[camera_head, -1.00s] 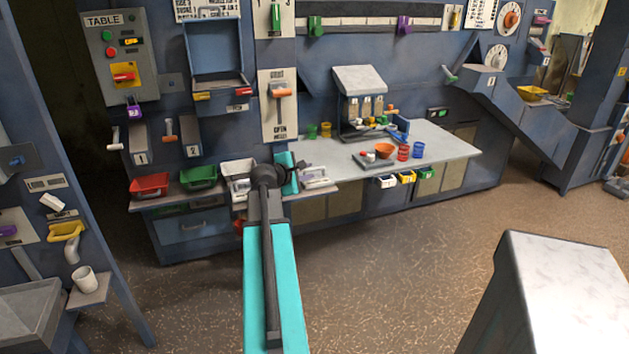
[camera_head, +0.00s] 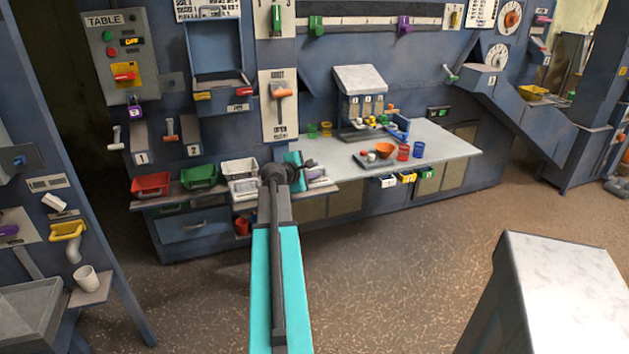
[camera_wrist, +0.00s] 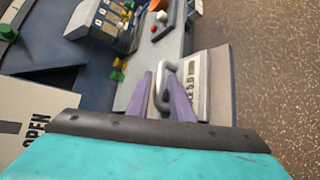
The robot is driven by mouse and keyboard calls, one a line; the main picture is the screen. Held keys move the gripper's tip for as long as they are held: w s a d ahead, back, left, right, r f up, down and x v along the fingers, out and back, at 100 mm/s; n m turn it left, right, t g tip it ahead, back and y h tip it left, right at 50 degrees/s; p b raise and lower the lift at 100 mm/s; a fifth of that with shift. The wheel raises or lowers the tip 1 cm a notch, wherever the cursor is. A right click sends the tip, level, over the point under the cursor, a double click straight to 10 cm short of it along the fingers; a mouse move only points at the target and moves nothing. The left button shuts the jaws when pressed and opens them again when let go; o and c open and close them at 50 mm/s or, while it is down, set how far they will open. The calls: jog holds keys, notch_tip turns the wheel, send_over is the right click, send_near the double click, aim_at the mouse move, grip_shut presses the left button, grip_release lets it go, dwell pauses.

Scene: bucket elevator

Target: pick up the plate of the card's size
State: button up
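A light grey plate (camera_wrist: 194,84) with dark marks and a looped metal handle (camera_wrist: 162,88) lies in the wrist view, near the grey counter. I cannot read its size. My gripper (camera_wrist: 158,76) has two purple fingers spread apart, one on each side of the handle; whether they touch it is unclear. In the head view the wrist is over the small ledge right of the white bin, and it largely hides this plate. Another pale plate or tray (camera_head: 243,188) shows left of the wrist. The card giving the size cannot be made out.
Red (camera_head: 150,186), green (camera_head: 199,176) and white (camera_head: 239,171) bins stand on the ledge to the left. The counter (camera_head: 445,146) to the right carries a tray and several cups. A marble-topped block (camera_head: 570,285) stands front right. The floor between is free.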

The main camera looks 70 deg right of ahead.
aim_at(313, 181)
grip_shut()
jog(key=shift+r, duration=0.1)
jog(key=shift+r, duration=1.35)
jog(key=shift+s+a+r, duration=0.25)
jog(key=shift+a+r, duration=0.1)
jog(key=shift+a, duration=0.1)
jog(key=s+a+b, duration=0.3)
jog(key=s+a, duration=0.1)
jog(key=a, duration=0.5)
jog(key=shift+s+r, duration=0.3)
jog(key=shift+s, duration=0.1)
